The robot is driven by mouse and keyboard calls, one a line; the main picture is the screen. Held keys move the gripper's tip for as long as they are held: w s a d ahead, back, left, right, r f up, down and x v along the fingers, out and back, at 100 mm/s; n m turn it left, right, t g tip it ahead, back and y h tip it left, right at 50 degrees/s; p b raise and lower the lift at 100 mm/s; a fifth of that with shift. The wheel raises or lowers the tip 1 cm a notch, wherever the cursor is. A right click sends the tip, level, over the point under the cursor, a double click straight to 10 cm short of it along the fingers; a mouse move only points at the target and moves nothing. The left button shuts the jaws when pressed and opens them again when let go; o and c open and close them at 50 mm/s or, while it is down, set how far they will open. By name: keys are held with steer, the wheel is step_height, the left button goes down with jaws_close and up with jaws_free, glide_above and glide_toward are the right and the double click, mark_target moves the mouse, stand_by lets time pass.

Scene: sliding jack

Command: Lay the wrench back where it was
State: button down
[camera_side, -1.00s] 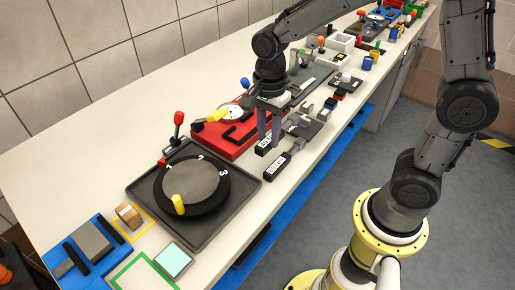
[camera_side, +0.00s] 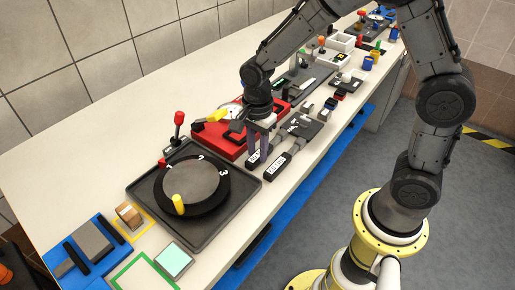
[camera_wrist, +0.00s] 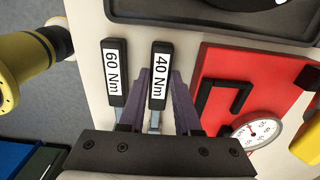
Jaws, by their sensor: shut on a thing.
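In the wrist view, the wrench labelled 40 Nm (camera_wrist: 159,78) has a black handle and lies between my gripper's (camera_wrist: 159,90) two fingers, which are shut on it. In the side view, my gripper (camera_side: 259,145) points down at this wrench (camera_side: 253,160). A like wrench labelled 60 Nm (camera_wrist: 112,72) lies parallel beside it, apart from the fingers; it also shows in the side view (camera_side: 280,166). Both handles end about level. The wrench heads are hidden by my gripper in the wrist view. I cannot tell whether the held wrench touches the bench.
A red board (camera_wrist: 270,60) with a black angled bar (camera_wrist: 228,98) and a dial gauge (camera_wrist: 252,132) stands close beside the held wrench. A dark tray with a turntable (camera_side: 232,222) is at the handle ends. A dark grey plate (camera_side: 306,125) lies beyond the wrenches.

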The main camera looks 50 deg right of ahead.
steer(key=c, duration=0.6)
jaws_free()
step_height(320, 180, up, 12)
steer(key=s+d+r+n+t, duration=0.2)
steer(key=s+n, duration=0.7)
steer(key=s+d+r+n+t, duration=0.2)
steer(key=s+n+t, duration=0.1)
steer(key=s+n, duration=0.6)
steer(key=shift+s+d+r+t, duration=0.2)
steer(key=shift+d+r+t, duration=0.1)
steer(key=shift+r, duration=0.1)
